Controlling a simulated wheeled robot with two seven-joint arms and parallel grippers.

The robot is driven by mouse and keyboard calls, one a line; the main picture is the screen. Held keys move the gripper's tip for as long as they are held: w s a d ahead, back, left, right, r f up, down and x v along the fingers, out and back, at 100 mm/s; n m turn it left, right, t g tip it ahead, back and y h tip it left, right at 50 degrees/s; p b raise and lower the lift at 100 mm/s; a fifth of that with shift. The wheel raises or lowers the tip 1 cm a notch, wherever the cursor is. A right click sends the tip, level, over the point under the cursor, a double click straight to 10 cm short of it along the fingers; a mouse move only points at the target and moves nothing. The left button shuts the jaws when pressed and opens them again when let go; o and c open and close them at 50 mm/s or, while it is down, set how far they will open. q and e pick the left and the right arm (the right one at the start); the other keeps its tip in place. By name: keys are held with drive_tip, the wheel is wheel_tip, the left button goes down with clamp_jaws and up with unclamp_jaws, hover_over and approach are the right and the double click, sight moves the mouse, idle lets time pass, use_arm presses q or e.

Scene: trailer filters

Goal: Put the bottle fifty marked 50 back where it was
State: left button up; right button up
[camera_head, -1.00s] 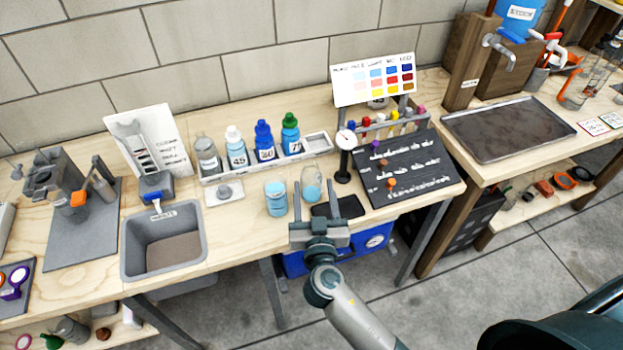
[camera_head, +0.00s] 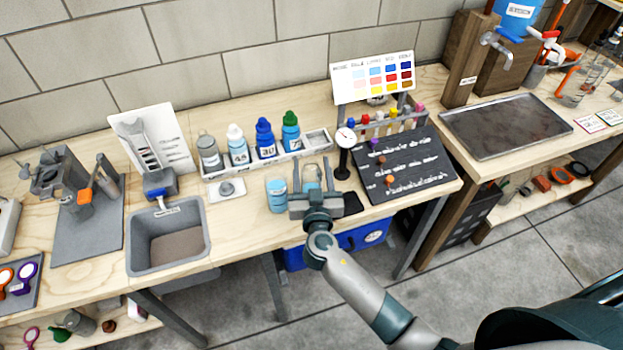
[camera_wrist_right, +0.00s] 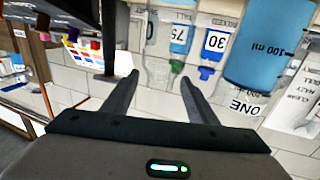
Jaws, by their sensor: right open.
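A tray (camera_head: 265,164) at the back of the bench holds a row of bottles: grey-capped (camera_head: 209,152), white-capped (camera_head: 238,148), blue-capped (camera_head: 265,142) and green-capped (camera_head: 290,135). Their labels are too small to read surely in the head view, so I cannot tell which is marked 50. My left gripper is out of view.
A blue jar (camera_head: 277,196) stands just left of the gripper, large in the wrist view (camera_wrist_right: 265,45). A dial gauge on a stand (camera_head: 344,150) and a black board (camera_head: 410,165) are to the right. A grey sink (camera_head: 170,245) is to the left.

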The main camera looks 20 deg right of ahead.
sight(311, 160)
drive_tip(key=p+x, duration=0.1)
drive_tip(key=x, duration=0.2)
drive_tip(key=shift+w+r, duration=0.15)
drive_tip(key=shift+w, duration=0.15)
drive_tip(key=shift+w+d, duration=0.2)
drive_tip(key=shift+w, duration=0.4)
clamp_jaws()
